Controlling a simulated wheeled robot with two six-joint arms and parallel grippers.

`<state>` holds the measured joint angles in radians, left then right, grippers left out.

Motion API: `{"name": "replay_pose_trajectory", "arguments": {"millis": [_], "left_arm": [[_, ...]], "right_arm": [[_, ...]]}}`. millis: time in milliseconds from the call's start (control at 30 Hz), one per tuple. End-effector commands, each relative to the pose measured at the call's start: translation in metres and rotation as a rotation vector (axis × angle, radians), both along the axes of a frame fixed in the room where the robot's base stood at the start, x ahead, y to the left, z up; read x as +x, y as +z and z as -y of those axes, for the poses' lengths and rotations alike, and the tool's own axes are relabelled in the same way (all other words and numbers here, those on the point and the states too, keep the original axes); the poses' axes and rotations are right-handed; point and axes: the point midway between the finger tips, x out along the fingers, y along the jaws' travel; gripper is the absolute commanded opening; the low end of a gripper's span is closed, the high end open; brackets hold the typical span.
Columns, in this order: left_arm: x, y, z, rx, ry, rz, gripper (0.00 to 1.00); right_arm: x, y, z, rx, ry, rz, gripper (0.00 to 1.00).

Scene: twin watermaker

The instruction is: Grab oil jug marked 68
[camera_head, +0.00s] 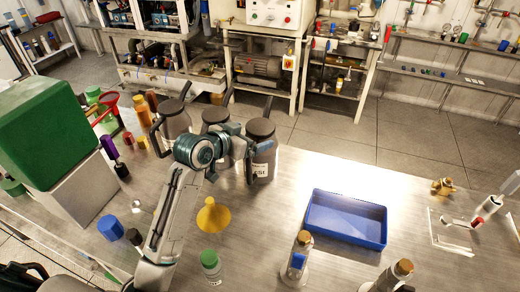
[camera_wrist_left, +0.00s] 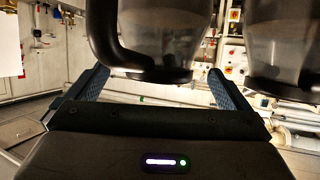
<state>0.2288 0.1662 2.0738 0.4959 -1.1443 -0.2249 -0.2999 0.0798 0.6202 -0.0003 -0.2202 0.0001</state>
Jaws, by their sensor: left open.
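Three dark-lidded jugs stand in a row at the back of the metal table: a left jug (camera_head: 174,118), a middle jug (camera_head: 214,117) and a right jug (camera_head: 262,150). The right jug has a white label too small to read surely; no 68 is legible. My left gripper (camera_head: 246,150) is beside the middle and right jugs, partly overlapping them. In the left wrist view its two fingers (camera_wrist_left: 158,90) are apart, with a grey jug (camera_wrist_left: 165,35) with a dark handle beyond them. Another jug (camera_wrist_left: 285,45) is at the right. My right gripper is not seen.
A blue tray (camera_head: 345,219) lies right of the jugs. A yellow funnel (camera_head: 213,215), a green-capped bottle (camera_head: 211,267) and a brown-capped bottle (camera_head: 299,260) stand in front. A green box (camera_head: 48,130) is at left. The table between the right jug and tray is clear.

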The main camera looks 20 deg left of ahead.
Motion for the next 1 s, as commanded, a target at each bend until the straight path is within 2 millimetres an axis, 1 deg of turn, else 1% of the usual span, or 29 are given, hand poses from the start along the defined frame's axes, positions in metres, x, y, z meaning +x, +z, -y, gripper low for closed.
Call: {"name": "replay_pose_trajectory", "arguments": {"millis": [33,200,467,567,600,667,700,767,800,867,900,933,1000], "left_arm": [[0.007,0.001,0.002,-0.003,0.001,-0.003,1.00],[0.023,-0.009,0.008,-0.001,0.001,-0.002,1.00],[0.025,-0.012,0.009,0.001,0.001,0.000,1.00],[0.025,-0.011,0.009,0.001,0.001,0.000,0.82],[0.025,-0.012,0.009,0.001,0.001,0.000,0.74],[0.025,-0.012,0.009,0.001,0.001,0.000,0.63],[0.025,-0.012,0.009,0.001,0.001,0.000,0.55],[0.025,-0.012,0.009,0.001,0.001,0.000,0.43],[0.025,-0.012,0.009,0.001,0.001,0.000,0.35],[0.025,-0.012,0.009,0.001,0.001,0.000,0.23],[0.025,-0.012,0.009,0.001,0.001,0.000,0.16],[0.026,-0.007,0.009,-0.001,0.001,0.008,0.16],[0.026,-0.007,0.009,-0.001,0.001,0.008,0.16]], "right_arm": [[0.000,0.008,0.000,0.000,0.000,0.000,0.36],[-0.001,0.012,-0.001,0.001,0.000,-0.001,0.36],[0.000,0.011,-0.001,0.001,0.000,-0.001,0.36],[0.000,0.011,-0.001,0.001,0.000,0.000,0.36],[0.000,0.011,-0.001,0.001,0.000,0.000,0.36],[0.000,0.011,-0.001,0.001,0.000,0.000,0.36],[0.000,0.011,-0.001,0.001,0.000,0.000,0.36],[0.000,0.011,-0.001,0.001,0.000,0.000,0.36],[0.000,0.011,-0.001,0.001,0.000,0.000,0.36],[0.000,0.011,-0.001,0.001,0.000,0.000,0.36],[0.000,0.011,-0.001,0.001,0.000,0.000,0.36],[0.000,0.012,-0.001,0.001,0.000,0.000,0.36],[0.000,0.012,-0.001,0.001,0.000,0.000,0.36]]}}
